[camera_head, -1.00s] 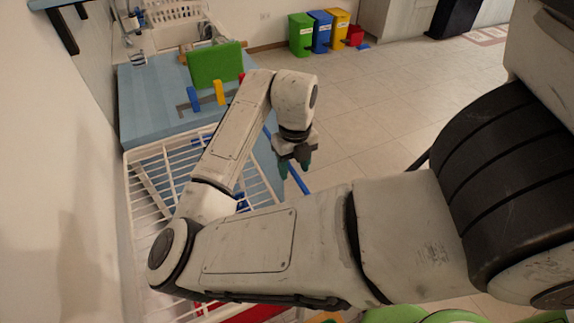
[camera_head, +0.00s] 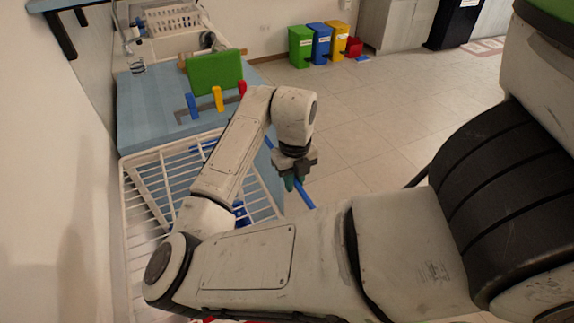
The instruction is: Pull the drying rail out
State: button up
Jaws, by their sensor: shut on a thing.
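The drying rail appears as a long thin blue bar (camera_head: 305,197) along the right side of the light-blue counter and the white wire rack (camera_head: 160,180). Its middle part is hidden behind my arm and gripper. My gripper (camera_head: 293,184) points down over the bar, with its dark green fingers shut on it. The bar's near end sticks out below and to the right of the fingers. Its far part shows above the gripper, beside my wrist.
A light-blue counter (camera_head: 150,112) holds a green board (camera_head: 215,74) with blue, yellow and red blocks in front. Green, blue and yellow bins (camera_head: 320,38) stand at the back wall. Tiled floor (camera_head: 380,125) is free to the right. A wall bounds the left.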

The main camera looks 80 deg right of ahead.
jog(key=shift+c, duration=0.7)
jog(key=s+d+p, duration=0.3)
jog(key=s+d, duration=0.7)
jog(key=s, duration=0.1)
jog(key=shift+s+p, duration=0.4)
dwell(1.0)
jog(key=shift+d, duration=0.1)
jog(key=o, duration=1.2)
notch_tip(320, 180, up, 7)
jog(key=p, duration=0.5)
dwell(0.5)
